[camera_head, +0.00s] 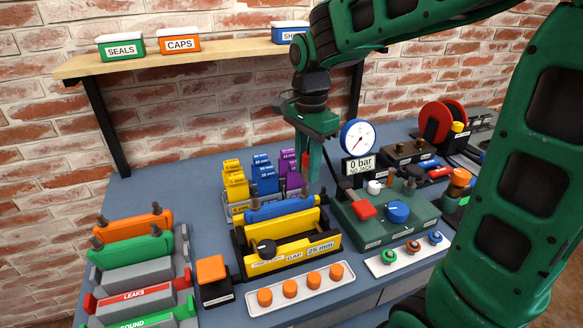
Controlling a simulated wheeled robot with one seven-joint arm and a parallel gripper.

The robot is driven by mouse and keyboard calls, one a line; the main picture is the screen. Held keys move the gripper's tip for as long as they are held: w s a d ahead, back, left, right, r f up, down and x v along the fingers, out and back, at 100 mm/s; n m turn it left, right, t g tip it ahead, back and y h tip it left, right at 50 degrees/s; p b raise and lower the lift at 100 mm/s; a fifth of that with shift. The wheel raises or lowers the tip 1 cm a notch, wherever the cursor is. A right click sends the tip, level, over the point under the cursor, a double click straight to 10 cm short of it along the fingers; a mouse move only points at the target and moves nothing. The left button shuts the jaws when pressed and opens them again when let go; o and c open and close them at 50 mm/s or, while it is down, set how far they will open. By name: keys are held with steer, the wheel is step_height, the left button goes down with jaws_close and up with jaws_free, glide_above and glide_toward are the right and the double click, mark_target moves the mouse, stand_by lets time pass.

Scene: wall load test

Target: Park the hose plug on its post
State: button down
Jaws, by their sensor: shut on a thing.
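My gripper (308,168) points down near the middle of the bench, left of the pressure gauge. Its green fingers are closed around a small red piece, which I take to be the hose plug (306,160); the fingers hide most of it. The green pump box (385,228) stands to the right and nearer, with a red lever (363,211), a blue knob (397,212) and a white knob (374,187) on top. A dark hose (346,190) shows at its left rear. I cannot make out the plug's post for certain.
Yellow, blue and purple blocks (264,176) stand left of my gripper. The yellow gap fixture (290,245) is in front. The white dial gauge (358,139) stands close on the right, its display (359,166) reading "0 bar NO JACK". A shelf (190,57) is behind.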

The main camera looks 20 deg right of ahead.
glide_above(324, 188)
steer(key=f, duration=0.6)
steer(key=shift+w+f, duration=0.25)
steer(key=shift+f, duration=0.1)
step_height(324, 188, down, 4)
steer(key=shift+s+a+r, duration=0.1)
steer(key=shift+r, duration=0.05)
steer(key=shift+f, duration=0.45)
steer(key=shift+f, duration=1.25)
steer(key=c, duration=1)
jaws_free()
steer(key=shift+s, duration=0.1)
steer(key=shift+s, duration=0.1)
steer(key=shift+c, duration=0.4)
